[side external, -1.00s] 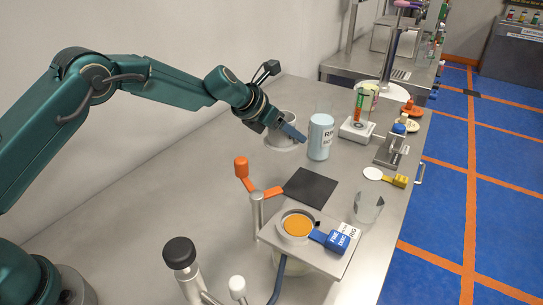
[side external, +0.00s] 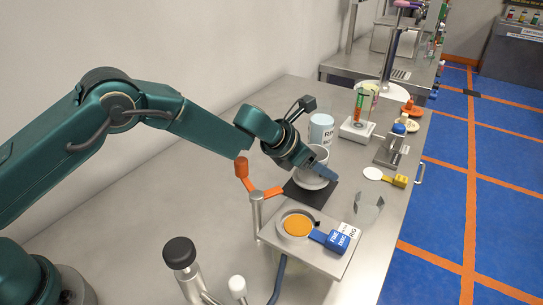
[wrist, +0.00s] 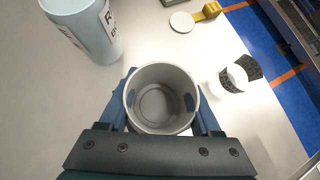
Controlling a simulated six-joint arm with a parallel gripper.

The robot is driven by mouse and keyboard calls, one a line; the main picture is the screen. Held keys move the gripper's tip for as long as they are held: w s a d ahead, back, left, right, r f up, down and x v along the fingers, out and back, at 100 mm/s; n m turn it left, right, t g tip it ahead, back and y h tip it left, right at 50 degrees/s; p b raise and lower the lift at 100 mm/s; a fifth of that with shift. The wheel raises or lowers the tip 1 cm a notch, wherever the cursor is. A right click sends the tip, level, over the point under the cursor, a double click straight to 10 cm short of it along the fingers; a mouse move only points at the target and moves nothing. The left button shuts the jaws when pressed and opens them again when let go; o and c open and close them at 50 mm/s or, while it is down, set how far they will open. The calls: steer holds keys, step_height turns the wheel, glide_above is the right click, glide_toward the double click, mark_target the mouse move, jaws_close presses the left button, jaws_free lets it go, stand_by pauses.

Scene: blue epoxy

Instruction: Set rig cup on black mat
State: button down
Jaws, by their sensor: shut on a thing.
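The rig cup, a pale grey open cup, is in my gripper (side external: 322,168). In the side view the cup (side external: 312,180) is upright over the black mat (side external: 297,193), and I cannot tell whether it touches the mat. In the wrist view the empty cup (wrist: 160,100) sits between the two blue fingers of my gripper (wrist: 160,103), which press on its sides. Cup and gripper cover part of the mat in the side view. The mat is not visible in the wrist view.

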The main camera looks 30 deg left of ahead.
steer(key=shift+f, duration=0.85)
steer(key=shift+f, duration=0.1)
steer(key=shift+c, duration=0.4)
jaws_free()
